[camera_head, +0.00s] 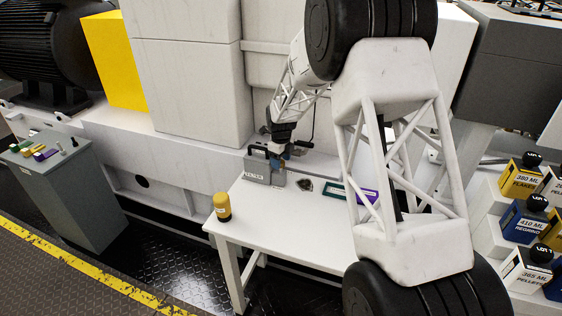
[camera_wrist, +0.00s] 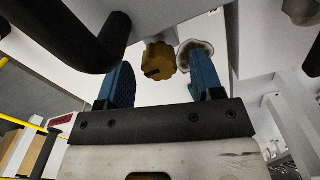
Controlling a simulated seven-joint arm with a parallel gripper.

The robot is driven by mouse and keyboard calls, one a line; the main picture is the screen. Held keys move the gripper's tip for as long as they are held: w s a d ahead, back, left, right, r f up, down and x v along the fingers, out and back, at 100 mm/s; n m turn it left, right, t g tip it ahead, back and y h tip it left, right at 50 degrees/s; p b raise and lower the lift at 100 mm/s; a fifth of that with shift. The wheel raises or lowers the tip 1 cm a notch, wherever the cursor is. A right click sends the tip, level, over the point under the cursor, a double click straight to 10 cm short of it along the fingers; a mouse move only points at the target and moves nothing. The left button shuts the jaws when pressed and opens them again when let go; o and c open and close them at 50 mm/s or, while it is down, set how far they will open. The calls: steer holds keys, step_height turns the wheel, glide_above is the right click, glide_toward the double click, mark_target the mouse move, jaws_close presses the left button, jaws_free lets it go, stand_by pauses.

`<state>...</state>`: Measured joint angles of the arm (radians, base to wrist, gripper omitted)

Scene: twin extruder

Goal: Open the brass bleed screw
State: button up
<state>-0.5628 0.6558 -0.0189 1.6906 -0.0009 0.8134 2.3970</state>
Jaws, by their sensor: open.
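The brass bleed screw (camera_wrist: 159,61) shows in the wrist view as a ribbed, brass-coloured knob with a dark slot, at the upper middle. My gripper (camera_wrist: 157,72) is open, its two blue fingers on either side of the knob in the picture. I see a gap on the left; the right finger appears closer, with a pale rounded fitting behind its tip. I cannot tell whether either finger touches the screw. In the head view my gripper (camera_head: 277,150) is low at the grey box on the white table, and the screw cannot be made out there.
A thick black curved bar (camera_wrist: 70,38) is close to the left finger. The table's front middle is clear.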

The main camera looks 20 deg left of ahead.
steer(key=shift+f, duration=0.3)
steer(key=c, duration=0.9)
steer(key=shift+n, duration=0.3)
steer(key=n, duration=0.8)
steer(key=shift+n, duration=0.3)
